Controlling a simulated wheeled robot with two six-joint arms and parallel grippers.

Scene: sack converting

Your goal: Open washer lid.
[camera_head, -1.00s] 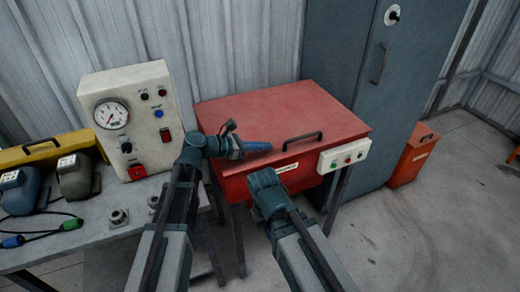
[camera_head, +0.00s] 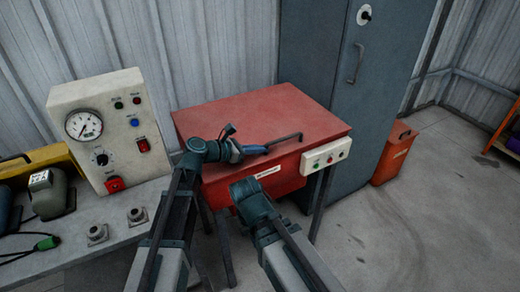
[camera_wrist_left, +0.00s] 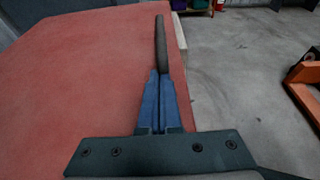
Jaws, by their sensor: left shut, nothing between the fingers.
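The washer is a red box on dark legs, and its red lid (camera_head: 255,112) lies closed on top. A dark bar handle (camera_head: 286,139) stands near the lid's front edge. My left gripper (camera_head: 264,149) is over the front of the lid, with its blue fingers shut and empty at the handle's left end. In the left wrist view the shut fingers (camera_wrist_left: 160,80) point along the handle (camera_wrist_left: 160,40), which extends beyond their tips. I cannot tell whether they touch it. My right arm is in front of the washer; its gripper is hidden behind its wrist.
A white button box (camera_head: 326,157) is on the washer's front right. A gauge panel (camera_head: 103,128) stands on the grey table (camera_head: 75,245) at left. A tall grey cabinet (camera_head: 335,85) is behind right, with an orange bin (camera_head: 394,153) beside it.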

